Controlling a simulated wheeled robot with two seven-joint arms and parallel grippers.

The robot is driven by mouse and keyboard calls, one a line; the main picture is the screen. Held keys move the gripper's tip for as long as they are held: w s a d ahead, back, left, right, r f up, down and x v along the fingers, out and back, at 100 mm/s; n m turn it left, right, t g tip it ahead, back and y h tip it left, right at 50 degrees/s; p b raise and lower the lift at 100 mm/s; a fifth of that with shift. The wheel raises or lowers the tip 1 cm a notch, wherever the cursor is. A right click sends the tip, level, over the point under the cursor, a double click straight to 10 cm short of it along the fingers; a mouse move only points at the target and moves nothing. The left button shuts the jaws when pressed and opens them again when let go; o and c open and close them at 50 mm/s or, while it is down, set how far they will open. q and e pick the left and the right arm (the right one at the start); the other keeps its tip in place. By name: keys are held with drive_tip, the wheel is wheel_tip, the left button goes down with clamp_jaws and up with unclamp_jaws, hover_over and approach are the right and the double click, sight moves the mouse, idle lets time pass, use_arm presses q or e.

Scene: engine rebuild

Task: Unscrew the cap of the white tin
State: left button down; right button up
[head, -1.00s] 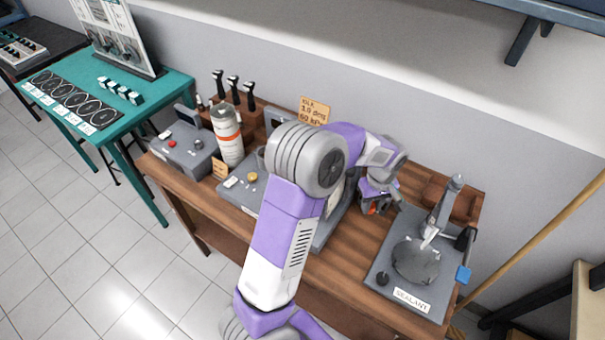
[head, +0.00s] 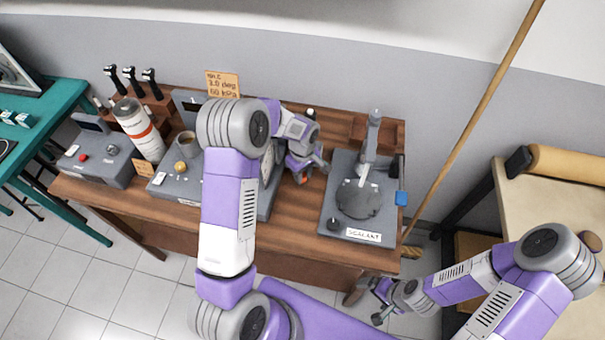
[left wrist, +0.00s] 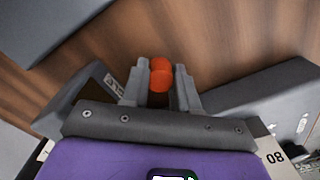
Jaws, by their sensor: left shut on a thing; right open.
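My left gripper (head: 306,172) is over the bench between the grey device and the sealant stand. In the left wrist view, the fingers (left wrist: 160,84) are shut on a small orange-red thing (left wrist: 160,72) with a rounded top. A white canister with an orange band (head: 140,130) stands at the left of the bench, apart from the gripper. My right gripper (head: 381,300) is open and empty, low in front of the bench.
The sealant stand (head: 339,218) is right of my left gripper. A grey box with a red button (head: 100,157) and a mug (head: 187,146) are at the left. A yellow sign (head: 222,84) stands behind. A leaning pole (head: 480,105) is at the right.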

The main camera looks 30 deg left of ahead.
use_arm(q)
drive_tip(key=shift+f, duration=0.25)
drive_tip(key=c, duration=1.3)
unclamp_jaws()
drive_tip(key=shift+f, duration=0.2)
drive_tip(key=o, duration=0.5)
drive_tip(key=shift+c, duration=0.2)
drive_tip(key=shift+r, duration=0.1)
drive_tip(key=shift+r, duration=0.1)
wheel_tip(320, 180, up, 12)
drive_tip(key=shift+p, duration=0.3)
drive_tip(key=shift+r, duration=0.1)
